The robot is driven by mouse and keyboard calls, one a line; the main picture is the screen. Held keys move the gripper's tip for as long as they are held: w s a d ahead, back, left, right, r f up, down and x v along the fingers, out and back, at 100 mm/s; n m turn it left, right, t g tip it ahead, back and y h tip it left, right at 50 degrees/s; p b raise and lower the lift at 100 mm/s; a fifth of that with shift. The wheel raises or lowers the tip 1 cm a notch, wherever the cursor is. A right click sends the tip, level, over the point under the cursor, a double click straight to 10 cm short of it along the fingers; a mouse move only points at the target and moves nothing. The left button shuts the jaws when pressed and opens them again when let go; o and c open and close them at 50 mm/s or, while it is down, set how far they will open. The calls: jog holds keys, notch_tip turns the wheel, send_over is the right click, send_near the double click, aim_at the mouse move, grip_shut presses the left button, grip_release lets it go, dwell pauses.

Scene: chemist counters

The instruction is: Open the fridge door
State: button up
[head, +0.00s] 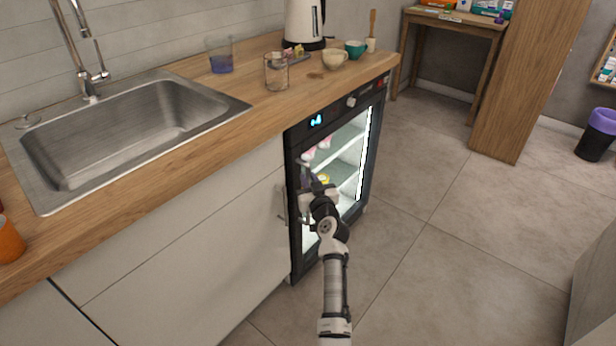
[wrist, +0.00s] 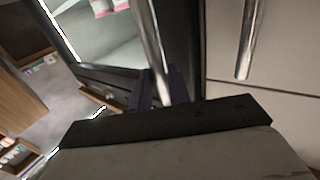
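The fridge (head: 338,160) is a black under-counter unit with a glass door, lit inside. Its door looks closed in the head view. In the wrist view, the door's dark frame and glass (wrist: 105,30) fill the upper left. A vertical metal bar handle (wrist: 152,40) runs down from the top and its lower end lies between the dark fingers of my gripper (wrist: 160,88). In the head view, my gripper (head: 312,190) is at the left side of the door and hides part of the handle. I cannot tell whether the fingers are closed on the bar.
A white cabinet with its own bar handle (wrist: 247,40) is directly beside the fridge. The wooden counter (head: 225,110) above holds a sink (head: 130,125), a glass jar (head: 277,72), cups and a kettle (head: 303,22). The tiled floor (head: 450,240) to the right is clear.

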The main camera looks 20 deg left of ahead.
jog(key=shift+w+a, duration=0.4)
jog(key=shift+w, duration=0.2)
jog(key=shift+c, duration=0.5)
grip_shut()
